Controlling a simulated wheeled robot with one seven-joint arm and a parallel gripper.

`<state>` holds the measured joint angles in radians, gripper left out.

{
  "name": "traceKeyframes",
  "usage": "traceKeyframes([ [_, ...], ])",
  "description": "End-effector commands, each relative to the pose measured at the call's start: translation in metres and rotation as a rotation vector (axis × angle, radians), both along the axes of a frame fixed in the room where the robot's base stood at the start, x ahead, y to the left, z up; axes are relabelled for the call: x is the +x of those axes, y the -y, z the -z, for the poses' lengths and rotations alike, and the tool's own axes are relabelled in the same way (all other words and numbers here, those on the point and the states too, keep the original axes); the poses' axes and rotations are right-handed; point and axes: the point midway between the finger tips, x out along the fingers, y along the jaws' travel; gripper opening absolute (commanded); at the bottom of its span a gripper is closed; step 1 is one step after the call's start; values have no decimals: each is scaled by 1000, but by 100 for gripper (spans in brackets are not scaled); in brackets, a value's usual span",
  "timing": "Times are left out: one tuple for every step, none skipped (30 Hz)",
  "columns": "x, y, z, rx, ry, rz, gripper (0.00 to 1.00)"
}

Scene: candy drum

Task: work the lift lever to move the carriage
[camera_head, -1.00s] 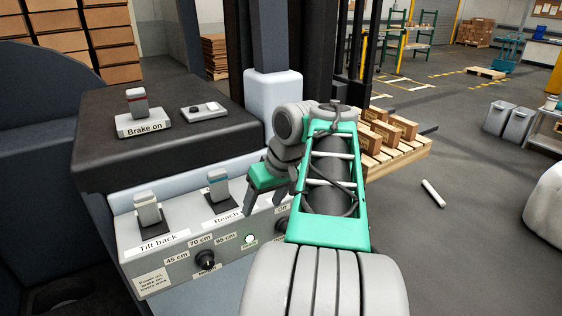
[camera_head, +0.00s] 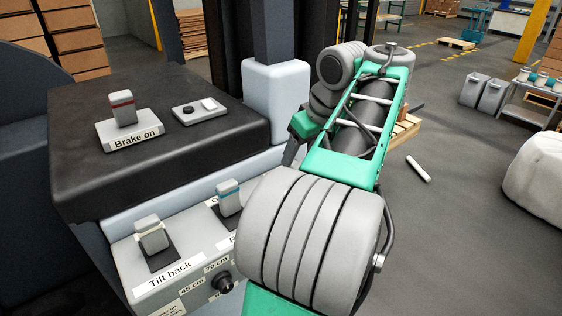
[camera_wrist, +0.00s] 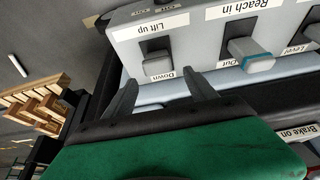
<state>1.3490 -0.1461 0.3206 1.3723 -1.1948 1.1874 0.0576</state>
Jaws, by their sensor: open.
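The lift lever (camera_wrist: 157,62), a grey knob on a dark base between the labels "Lift up" and "Down", shows in the wrist view on the control panel (camera_wrist: 198,42). In the head view my arm hides it. My gripper (camera_wrist: 160,77) is open, its two dark fingers apart to the left and right of the lever's position in the picture. Nothing is seen between the fingertips, and whether they touch the lever cannot be told. In the head view my gripper (camera_head: 292,152) is mostly behind my arm. The carriage itself is not clearly seen.
The blue-striped reach lever (camera_wrist: 250,55) stands beside the lift lever. The tilt lever (camera_head: 152,236) and red-striped brake lever (camera_head: 123,108), labelled "Brake on", are farther left in the head view. A wooden pallet (camera_head: 405,130) shows partly behind my arm.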

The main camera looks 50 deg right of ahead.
Motion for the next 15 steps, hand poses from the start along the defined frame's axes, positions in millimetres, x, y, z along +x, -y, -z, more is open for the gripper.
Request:
traceKeyframes([
  [0,1,5,1,0,2,65],
  [1,1,9,1,0,4,65],
  [2,2,16,2,-1,7,65],
  [3,3,21,3,0,9,65],
  [4,4,27,1,-1,10,65],
  [6,6,35,1,-1,14,65],
  [8,7,40,1,-1,15,65],
  [10,8,46,1,-1,16,65],
  [12,8,53,2,-1,17,65],
  [14,9,58,1,-1,18,65],
  [16,10,62,2,-1,17,65],
  [18,10,65,1,0,18,65],
  [20,10,68,1,0,17,65],
  [21,11,70,1,0,17,65],
  [22,11,72,0,0,17,65],
])
